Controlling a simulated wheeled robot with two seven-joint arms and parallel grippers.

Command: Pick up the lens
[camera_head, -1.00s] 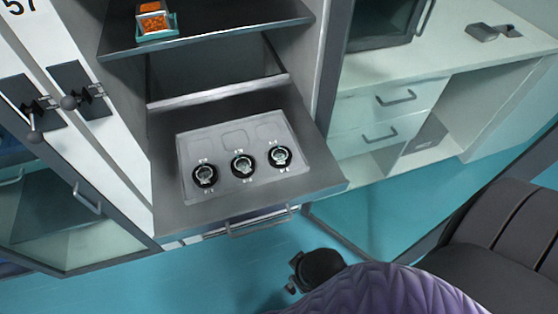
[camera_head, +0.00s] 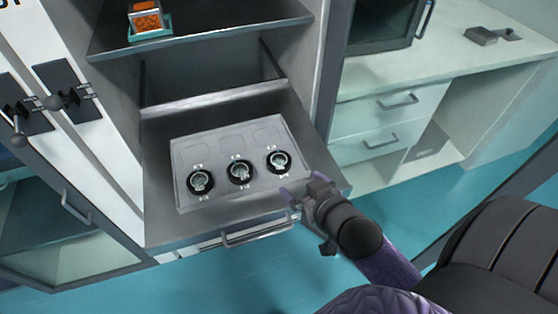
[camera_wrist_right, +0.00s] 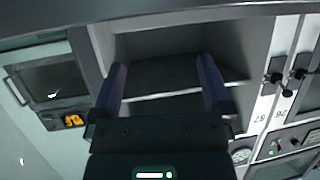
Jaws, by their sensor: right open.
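Three lenses in round black mounts sit in a row in a pale grey tray (camera_head: 185,150) on the pulled-out drawer shelf: a left lens (camera_head: 200,181), a middle lens (camera_head: 240,172) and a right lens (camera_head: 278,161). My right gripper (camera_head: 298,190) is at the tray's front right corner in the head view, nearest the right lens and apart from it. Its two purple fingers are spread and empty in the right wrist view (camera_wrist_right: 162,75). I cannot make out any lens in the wrist view. My left gripper is out of view.
An orange-filled box (camera_head: 147,20) stands on the shelf (camera_head: 210,22) above the drawer. The drawer's handle (camera_head: 258,232) sticks out at the front. A white counter (camera_head: 440,70) with drawers stands to the right. The tray's back row of recesses is empty.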

